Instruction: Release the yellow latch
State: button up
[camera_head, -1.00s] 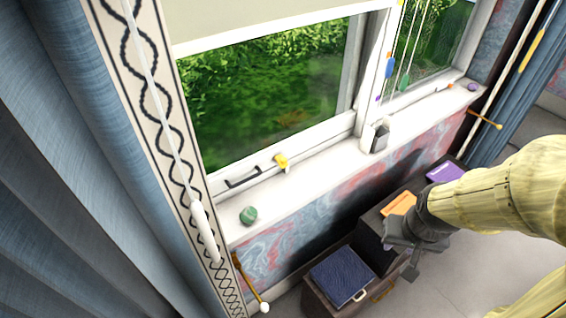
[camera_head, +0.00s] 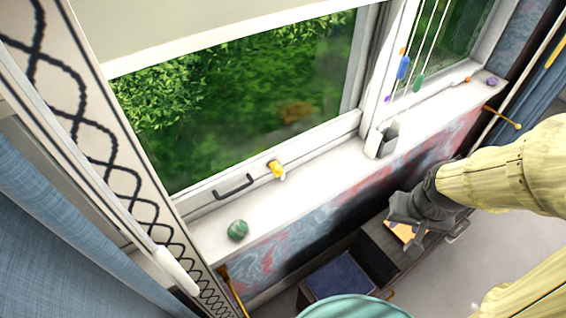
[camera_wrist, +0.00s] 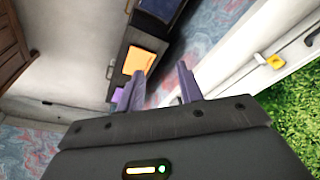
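The yellow latch (camera_head: 276,169) sits on the lower rail of the window sash, just right of a dark handle (camera_head: 235,187). It also shows in the wrist view (camera_wrist: 275,61), at the upper right beside the white sill. My gripper (camera_head: 408,228) is to the right of the latch and apart from it, in front of the patterned wall below the sill. In the wrist view my gripper (camera_wrist: 158,88) has its two fingers spread, with nothing held between them.
A green striped ball (camera_head: 238,230) lies on the sill's left end. A grey holder (camera_head: 382,140) stands farther right. Corded blinds hang at the right. A dark low cabinet with an orange item (camera_wrist: 138,61) stands below the sill. A teal rounded object (camera_head: 352,307) shows at the bottom edge.

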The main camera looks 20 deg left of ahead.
jog(key=shift+s, duration=0.1)
jog(key=shift+o, duration=0.6)
jog(key=w+a+f+n+t+y+p, duration=0.25)
jog(key=w+a+f+n+t, duration=0.35)
jog(key=w+a, duration=0.5)
jog(key=s+a+f+y+p, duration=0.1)
jog(key=a+f+y, duration=0.1)
jog(key=a, duration=0.4)
jog(key=s+a+f+n+t+y+p, duration=0.1)
jog(key=s+a+f+y+p, duration=0.1)
jog(key=a, duration=0.4)
jog(key=shift+a+f+t+y, duration=0.15)
jog(key=shift+f+t+y, duration=0.3)
jog(key=shift+y, duration=0.8)
jog(key=shift+a+f+b, duration=0.1)
jog(key=shift+f+b, duration=0.15)
jog(key=shift+b, duration=0.05)
